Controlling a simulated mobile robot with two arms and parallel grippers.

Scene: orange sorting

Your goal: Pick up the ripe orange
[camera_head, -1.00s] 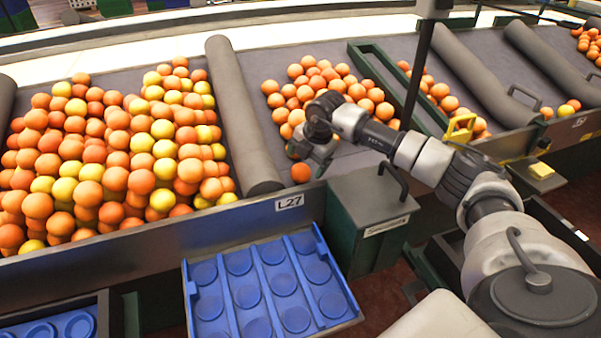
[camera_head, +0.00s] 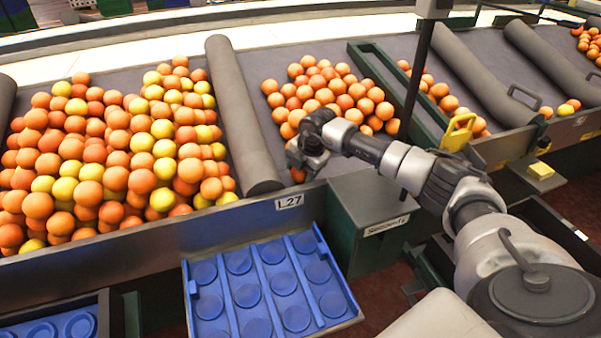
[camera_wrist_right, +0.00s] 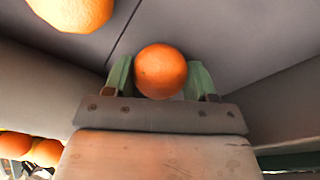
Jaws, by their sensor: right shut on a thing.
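A ripe orange (camera_wrist_right: 160,71) sits between the two green fingers of my right gripper (camera_wrist_right: 161,80) in the right wrist view. The gripper is shut on it. In the head view my right gripper (camera_head: 301,165) is low at the front edge of the middle bin, and only a small part of the orange (camera_head: 298,175) shows beneath it. My left gripper is not in view.
A pile of oranges (camera_head: 325,92) lies behind my right gripper. A grey roller divider (camera_head: 243,115) separates it from a large pile of orange and yellow fruit (camera_head: 110,150). A blue tray (camera_head: 268,290) with round recesses, empty, stands in front. A green-grey box (camera_head: 370,200) is beside it.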

